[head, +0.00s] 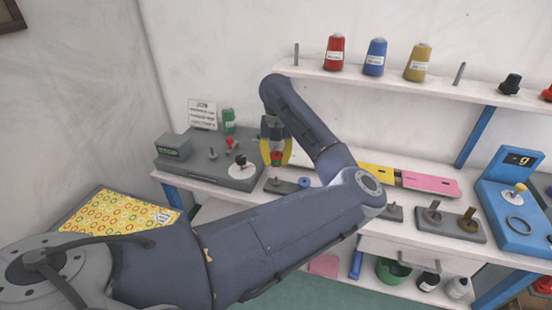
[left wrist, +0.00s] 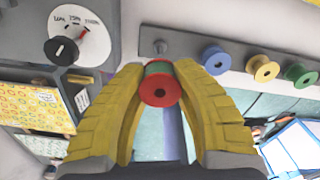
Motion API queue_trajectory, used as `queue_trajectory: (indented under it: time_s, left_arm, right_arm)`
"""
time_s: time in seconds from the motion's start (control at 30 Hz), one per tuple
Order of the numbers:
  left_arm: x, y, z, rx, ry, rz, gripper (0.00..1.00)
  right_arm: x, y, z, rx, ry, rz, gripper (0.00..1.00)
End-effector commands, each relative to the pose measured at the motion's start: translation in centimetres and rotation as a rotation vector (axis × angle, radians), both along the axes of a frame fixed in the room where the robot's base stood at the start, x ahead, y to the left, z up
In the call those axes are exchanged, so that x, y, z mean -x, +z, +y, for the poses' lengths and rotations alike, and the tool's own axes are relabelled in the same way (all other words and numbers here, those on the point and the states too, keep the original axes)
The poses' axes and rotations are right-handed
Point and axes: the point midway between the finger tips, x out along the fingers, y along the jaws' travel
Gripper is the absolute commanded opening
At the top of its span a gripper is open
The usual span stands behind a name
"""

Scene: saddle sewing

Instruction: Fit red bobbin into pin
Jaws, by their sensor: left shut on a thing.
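The red bobbin (head: 276,156) is held between the yellow fingers of my left gripper (head: 275,150), which is shut on it. The left wrist view shows its round red face (left wrist: 160,91) between the fingertips, with a green band behind it. A grey holder strip (head: 270,188) lies below on the table. Its bare upright pin (left wrist: 159,47) shows just beyond the bobbin in the left wrist view, apart from it. A blue bobbin (left wrist: 215,60), a yellow bobbin (left wrist: 263,68) and a green bobbin (left wrist: 300,75) sit along the strip. My right gripper is not in view.
A grey control box (head: 215,163) with a dial and red lever stands left of the holder. Red, blue and yellow thread spools stand on the shelf (head: 400,88) above. A blue stand (head: 510,190) is at right. My left arm hides part of the table.

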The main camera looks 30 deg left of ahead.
Motion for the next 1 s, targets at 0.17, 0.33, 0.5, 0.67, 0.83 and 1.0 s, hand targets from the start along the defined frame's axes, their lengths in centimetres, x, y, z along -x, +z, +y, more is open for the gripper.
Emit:
queue_trajectory:
  time_s: [0.17,0.33,0.5,0.67,0.83,1.0]
  left_arm:
    - [0.0,-0.9,0.0,0.000,0.000,0.004,0.00]
    - [0.0,-2.2,0.0,0.001,0.000,0.003,0.00]
    - [0.0,-3.4,0.0,0.001,0.000,0.003,0.00]
    - [0.0,-4.2,0.0,0.001,-0.001,0.003,0.00]
    - [0.0,-4.8,0.0,0.001,0.000,0.002,0.00]
    - [0.0,-5.0,0.0,0.001,0.000,0.002,0.00]
  right_arm:
    - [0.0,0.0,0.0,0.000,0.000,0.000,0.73]
    - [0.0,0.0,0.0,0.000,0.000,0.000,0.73]
    - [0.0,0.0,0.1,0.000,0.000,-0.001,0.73]
    - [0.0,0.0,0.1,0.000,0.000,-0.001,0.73]
    - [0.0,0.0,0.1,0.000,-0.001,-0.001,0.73]
    - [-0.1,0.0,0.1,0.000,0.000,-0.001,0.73]
